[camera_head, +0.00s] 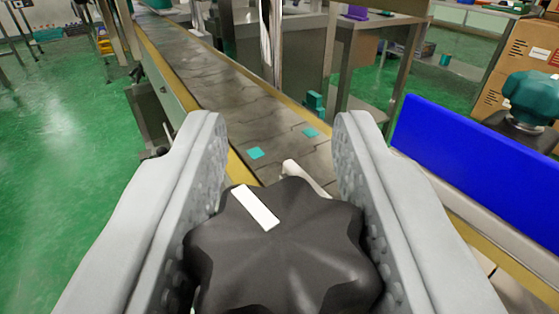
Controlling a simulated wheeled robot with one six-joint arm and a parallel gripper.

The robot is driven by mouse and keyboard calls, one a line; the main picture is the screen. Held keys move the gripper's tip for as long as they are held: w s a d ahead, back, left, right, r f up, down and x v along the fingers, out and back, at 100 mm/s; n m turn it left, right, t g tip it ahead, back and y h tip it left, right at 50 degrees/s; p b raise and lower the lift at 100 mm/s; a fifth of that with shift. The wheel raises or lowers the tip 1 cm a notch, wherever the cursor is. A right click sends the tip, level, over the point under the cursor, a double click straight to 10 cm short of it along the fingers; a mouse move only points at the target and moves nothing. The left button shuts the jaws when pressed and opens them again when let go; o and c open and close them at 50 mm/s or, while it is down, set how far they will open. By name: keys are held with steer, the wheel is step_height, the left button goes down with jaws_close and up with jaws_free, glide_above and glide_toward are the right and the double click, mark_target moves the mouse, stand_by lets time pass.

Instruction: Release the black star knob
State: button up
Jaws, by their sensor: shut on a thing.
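The black star knob (285,255) fills the lower middle of the head camera view. It has rounded lobes and a white rectangular mark (256,207) on its top. My gripper (281,135) has one grey, dimpled finger on each side of the knob, and is shut on it. The fingertips reach past the knob's far side. The knob's underside and whatever it is mounted on are hidden.
A conveyor belt (222,93) with yellow edges runs away beyond the knob, with small teal pieces (255,153) on it. A blue panel (470,165) stands at the right, near a teal knob (533,95). Green floor (60,130) is open at left.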

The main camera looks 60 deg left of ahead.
steer(key=shift+s+r+n+g+y, duration=0.15)
steer(key=shift+n+g+y, duration=0.25)
steer(key=shift+n+g, duration=0.3)
steer(key=o, duration=1)
steer(key=v, duration=1.7)
steer(key=shift+d, duration=0.2)
